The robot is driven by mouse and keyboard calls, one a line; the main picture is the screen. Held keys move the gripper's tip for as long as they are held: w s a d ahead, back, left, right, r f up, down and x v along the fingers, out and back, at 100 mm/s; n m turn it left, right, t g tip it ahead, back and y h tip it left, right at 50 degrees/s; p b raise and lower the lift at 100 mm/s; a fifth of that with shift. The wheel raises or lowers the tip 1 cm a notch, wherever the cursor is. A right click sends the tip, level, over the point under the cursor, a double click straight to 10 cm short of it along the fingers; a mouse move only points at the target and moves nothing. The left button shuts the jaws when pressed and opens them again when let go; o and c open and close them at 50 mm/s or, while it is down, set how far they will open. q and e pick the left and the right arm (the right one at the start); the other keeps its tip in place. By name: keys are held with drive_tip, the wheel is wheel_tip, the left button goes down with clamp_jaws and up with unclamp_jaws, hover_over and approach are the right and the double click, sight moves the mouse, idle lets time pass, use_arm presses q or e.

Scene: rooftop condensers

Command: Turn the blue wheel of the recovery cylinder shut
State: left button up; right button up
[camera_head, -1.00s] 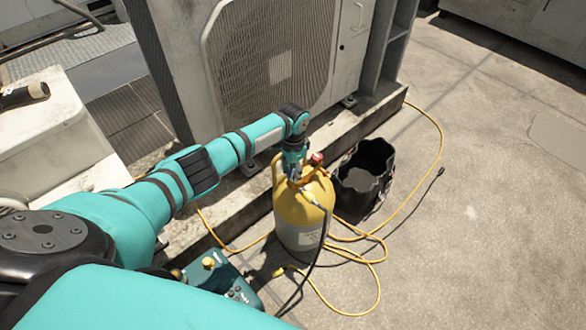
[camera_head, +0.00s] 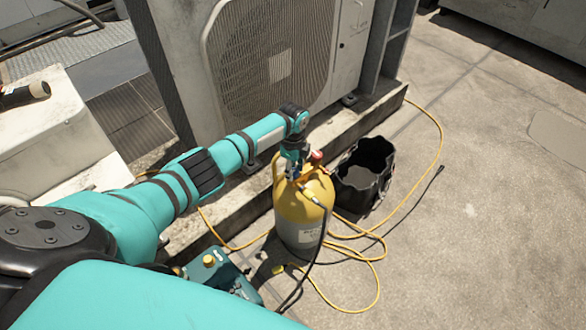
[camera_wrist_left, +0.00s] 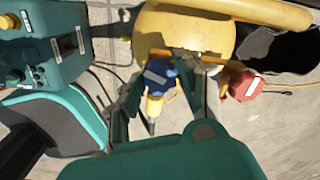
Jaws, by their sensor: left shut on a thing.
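The yellow recovery cylinder (camera_head: 302,215) stands upright on the concrete, grey on its lower part. My left gripper (camera_head: 293,174) reaches down from above onto its valves. In the left wrist view the blue wheel (camera_wrist_left: 158,76), with a white stripe, sits between the fingers of my left gripper (camera_wrist_left: 168,92), which is shut on it. A red wheel (camera_wrist_left: 248,87) with a white stripe is just right of the fingers; it also shows in the head view (camera_head: 316,156). The gripper mostly hides the blue wheel in the head view. My right gripper is not in view.
A black bucket (camera_head: 364,178) stands close right of the cylinder. A teal machine (camera_head: 222,275) stands at its lower left. Yellow hoses (camera_head: 373,258) and a black hose (camera_head: 318,250) lie around it. A condenser unit (camera_head: 270,60) stands behind. The right-hand floor is clear.

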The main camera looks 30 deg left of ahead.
use_arm(q)
drive_tip(key=m, duration=0.5)
drive_tip(key=shift+m, duration=0.3)
drive_tip(key=m, duration=0.2)
drive_tip(key=shift+m+b, duration=0.4)
drive_tip(key=shift+m, duration=1.2)
drive_tip(key=shift+d+m+b, duration=0.1)
drive_tip(key=shift+m+b, duration=0.35)
drive_tip(key=shift+m, duration=1.05)
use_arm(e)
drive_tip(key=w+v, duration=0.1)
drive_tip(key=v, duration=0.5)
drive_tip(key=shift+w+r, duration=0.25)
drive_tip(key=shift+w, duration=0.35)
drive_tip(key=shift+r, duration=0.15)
